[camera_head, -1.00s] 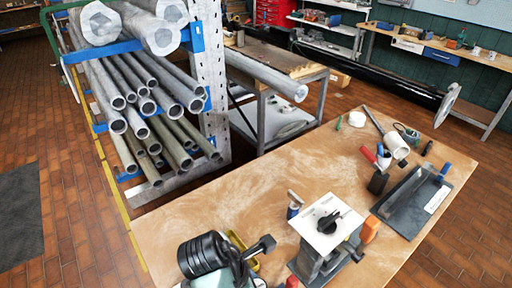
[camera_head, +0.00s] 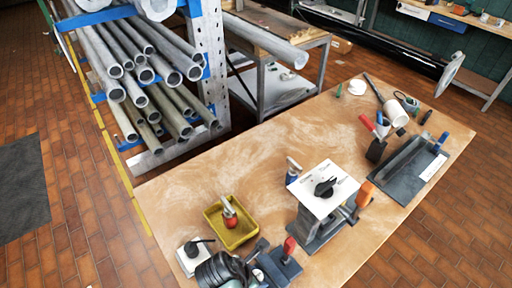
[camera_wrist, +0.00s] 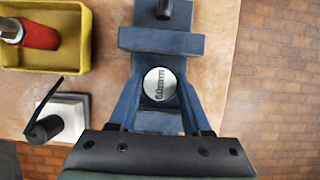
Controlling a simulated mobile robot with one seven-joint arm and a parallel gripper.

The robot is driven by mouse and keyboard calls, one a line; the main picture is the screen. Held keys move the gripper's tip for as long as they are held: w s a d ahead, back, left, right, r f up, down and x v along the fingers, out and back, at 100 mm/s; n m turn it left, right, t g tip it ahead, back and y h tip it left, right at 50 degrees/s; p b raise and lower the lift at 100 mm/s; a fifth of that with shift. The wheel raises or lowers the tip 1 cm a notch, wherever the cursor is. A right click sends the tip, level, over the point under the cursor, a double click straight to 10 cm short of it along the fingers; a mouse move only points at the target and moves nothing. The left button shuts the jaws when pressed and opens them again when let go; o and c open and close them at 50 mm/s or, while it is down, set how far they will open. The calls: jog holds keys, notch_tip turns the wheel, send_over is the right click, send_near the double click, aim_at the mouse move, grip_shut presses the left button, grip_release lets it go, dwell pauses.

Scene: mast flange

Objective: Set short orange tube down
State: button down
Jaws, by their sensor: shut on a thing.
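In the wrist view my gripper (camera_wrist: 160,76) is shut on a round piece between its blue fingers. Only its pale, silvery end face (camera_wrist: 160,84), marked "60mm", shows. The sides are hidden, so no orange of the short tube can be seen, and I cannot tell whether its lower end touches anything. A blue block (camera_wrist: 160,40) with a black knob lies just past the fingertips. In the head view my wrist is at the bottom edge over the near part of the wooden table (camera_head: 170,205), and the held piece cannot be made out there.
A yellow tray (camera_head: 214,235) with a red-handled tool and a white box (camera_head: 187,266) with a black lever stand close by. A small red-handled vise (camera_head: 283,268) and a white-topped fixture (camera_head: 322,190) stand to the right. The table's middle left is clear. A pipe rack (camera_head: 212,60) stands behind.

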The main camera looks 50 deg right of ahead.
jog(key=shift+f, duration=0.2)
jog(key=shift+f, duration=0.15)
jog(key=shift+c, duration=1.7)
grip_release()
jog(key=v, duration=1.2)
